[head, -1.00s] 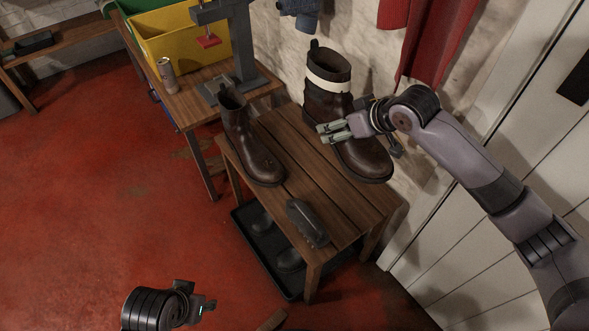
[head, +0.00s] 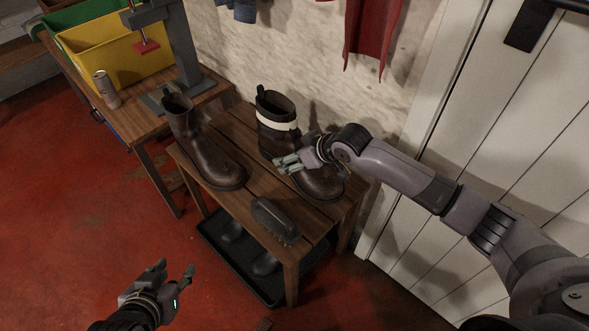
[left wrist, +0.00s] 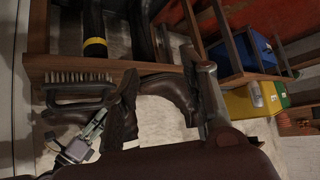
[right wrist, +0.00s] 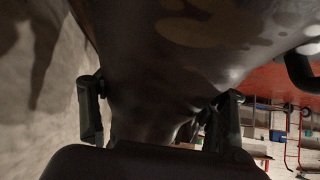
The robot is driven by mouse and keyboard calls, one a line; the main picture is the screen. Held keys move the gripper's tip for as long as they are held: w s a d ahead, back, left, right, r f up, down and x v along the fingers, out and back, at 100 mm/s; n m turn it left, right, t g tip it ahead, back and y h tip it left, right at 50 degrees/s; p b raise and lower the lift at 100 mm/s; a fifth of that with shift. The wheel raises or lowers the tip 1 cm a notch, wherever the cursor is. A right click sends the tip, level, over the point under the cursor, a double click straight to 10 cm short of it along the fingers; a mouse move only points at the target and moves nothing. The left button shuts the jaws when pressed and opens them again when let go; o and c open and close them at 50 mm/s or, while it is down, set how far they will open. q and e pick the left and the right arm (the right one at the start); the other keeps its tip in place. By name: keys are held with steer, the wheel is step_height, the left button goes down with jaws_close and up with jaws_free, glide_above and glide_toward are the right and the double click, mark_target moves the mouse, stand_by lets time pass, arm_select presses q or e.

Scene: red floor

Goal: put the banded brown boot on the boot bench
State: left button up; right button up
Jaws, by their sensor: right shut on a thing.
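The banded brown boot (head: 277,124), dark with a cream band round its shaft, stands upright at the back right of the wooden boot bench (head: 233,138). Whether its sole touches the slats is hard to tell. My right gripper (head: 287,164) is shut on the boot, its fingers at the boot's left side in the head view. In the right wrist view its fingers (right wrist: 158,115) lie on both sides of dark leather. My left gripper (head: 175,268) is open and empty, low over the floor in front of the bench.
A plain brown boot (head: 205,150) stands on the bench's left part, and a dark brush (head: 273,220) lies near its front. A black tray (head: 240,268) with dark boots is below. A side table with a can (head: 107,90) and yellow bin (head: 125,58) stands left.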

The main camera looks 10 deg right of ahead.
steer(key=shift+f, duration=0.6)
step_height(320, 180, down, 3)
steer(key=shift+f+b, duration=0.1)
steer(key=shift+b, duration=0.6)
steer(key=o, duration=2)
steer(key=shift+f, duration=0.15)
steer(key=shift+c, duration=0.2)
arm_select(q)
steer(key=w+d+r+t+h, duration=0.1)
steer(key=w+d+r+t, duration=0.1)
steer(key=w+r+t, duration=0.2)
steer(key=shift+w+r, duration=0.6)
steer(key=shift+r, duration=0.15)
steer(key=shift+d, duration=0.1)
